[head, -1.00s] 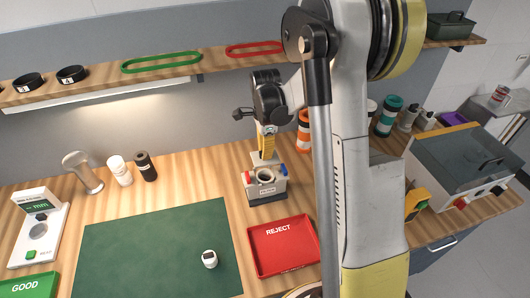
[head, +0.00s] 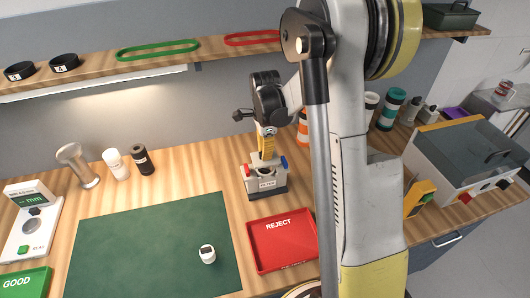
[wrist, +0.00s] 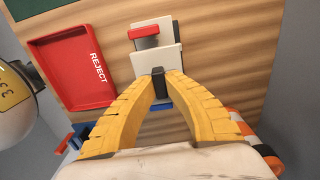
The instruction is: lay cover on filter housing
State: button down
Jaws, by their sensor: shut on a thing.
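The filter housing (head: 267,183) is a pale block on a dark base on the bench, with a red clip at its left and a blue clip at its right in the head view. My gripper (head: 267,147) is above it, its yellow fingers pointing down. In the wrist view the fingertips (wrist: 160,72) are shut on the dark grip of the cover, a pale plate (wrist: 172,60).
The red REJECT tray (head: 282,243) lies close in front of the housing. A green mat (head: 150,245) with a small white item (head: 207,254) is to the left. Orange-and-white and green containers (head: 391,108) stand to the right. A shelf (head: 95,72) runs behind.

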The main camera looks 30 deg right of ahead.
aim_at(265, 162)
jog(key=shift+f+b, duration=2.05)
jog(key=shift+f, duration=0.2)
dwell(0.3)
jog(key=c, duration=1.5)
grip_release()
notch_tip(265, 162, up, 12)
jog(key=shift+r, duration=0.1)
